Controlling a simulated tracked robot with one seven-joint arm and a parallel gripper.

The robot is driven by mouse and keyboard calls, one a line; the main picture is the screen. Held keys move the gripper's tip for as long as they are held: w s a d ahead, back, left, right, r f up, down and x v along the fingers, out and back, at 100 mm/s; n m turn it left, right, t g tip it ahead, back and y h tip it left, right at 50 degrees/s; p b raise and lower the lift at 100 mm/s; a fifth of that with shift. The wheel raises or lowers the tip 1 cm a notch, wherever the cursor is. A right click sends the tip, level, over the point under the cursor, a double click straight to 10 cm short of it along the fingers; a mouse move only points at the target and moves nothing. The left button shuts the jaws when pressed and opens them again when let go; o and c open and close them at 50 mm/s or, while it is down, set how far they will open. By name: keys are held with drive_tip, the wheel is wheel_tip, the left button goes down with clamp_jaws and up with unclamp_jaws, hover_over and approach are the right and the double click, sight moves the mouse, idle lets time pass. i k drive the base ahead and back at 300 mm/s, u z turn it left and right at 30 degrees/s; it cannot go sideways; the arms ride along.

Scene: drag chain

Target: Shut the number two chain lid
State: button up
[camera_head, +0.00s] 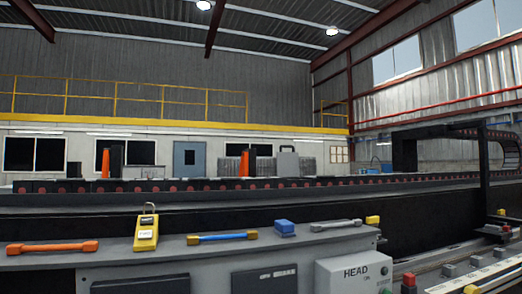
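A long black drag chain (240,184) with a row of red round marks runs across the middle of the head view. On the right it curves up into a raised loop (505,140) behind a black bracket (484,170). I cannot make out a number two mark or a separate lid on the chain; the links are too small to tell whether any is open. My gripper and arm are not in view.
A grey bench in front holds an orange-handled tool (52,247), a yellow tagged device (146,232), a blue-handled tool (222,237), a blue block (284,227) and a grey tool (336,225). A grey HEAD box (355,272) stands at the front right.

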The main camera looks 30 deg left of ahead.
sight(287, 162)
drive_tip(key=u, duration=0.5)
drive_tip(key=i, duration=1.2)
drive_tip(key=u, duration=0.6)
drive_tip(key=k, duration=0.85)
drive_tip(key=u, duration=0.15)
drive_tip(key=i, duration=0.75)
